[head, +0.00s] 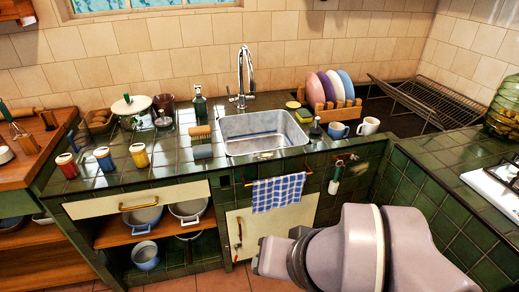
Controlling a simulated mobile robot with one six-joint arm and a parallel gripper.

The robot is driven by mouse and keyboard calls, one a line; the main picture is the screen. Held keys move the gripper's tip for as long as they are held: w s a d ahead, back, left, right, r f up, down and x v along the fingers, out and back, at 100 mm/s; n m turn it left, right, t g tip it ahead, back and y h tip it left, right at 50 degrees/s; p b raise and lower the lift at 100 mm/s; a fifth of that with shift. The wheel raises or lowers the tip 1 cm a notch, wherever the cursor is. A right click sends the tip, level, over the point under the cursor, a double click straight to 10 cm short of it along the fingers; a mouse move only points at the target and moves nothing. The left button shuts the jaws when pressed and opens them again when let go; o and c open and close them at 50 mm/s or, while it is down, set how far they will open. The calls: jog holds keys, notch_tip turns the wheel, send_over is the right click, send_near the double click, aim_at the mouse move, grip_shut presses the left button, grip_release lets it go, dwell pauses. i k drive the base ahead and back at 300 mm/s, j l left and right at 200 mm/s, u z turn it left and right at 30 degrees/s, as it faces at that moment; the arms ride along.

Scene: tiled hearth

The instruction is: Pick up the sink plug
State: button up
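I cannot make out the sink plug for certain. A small dark object with an upright stem (315,128) stands on the green counter just right of the sink, and it may be the plug. My gripper (268,258) is at the bottom centre, in front of the cabinet and lower than the counter, well apart from the dark object. Its fingers are mostly hidden, so I cannot tell whether it is open or shut.
A blue mug (338,131) and a white mug (368,126) stand right of the dark object, with a plate rack (335,112) behind. A soap bottle (200,104) and a brush (200,140) are left of the sink. A checked towel (278,192) hangs below the sink.

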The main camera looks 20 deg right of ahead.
aim_at(316, 131)
jog(key=i+l+z, duration=0.15)
jog(key=i+l, duration=0.3)
jog(key=i+l+z, duration=0.1)
jog(key=i+l, duration=0.3)
jog(key=i+l+z, duration=0.15)
jog(key=i+l, duration=0.15)
jog(key=i, duration=0.3)
jog(key=i+l+z, duration=0.15)
jog(key=i+l, duration=0.15)
jog(key=i, duration=0.25)
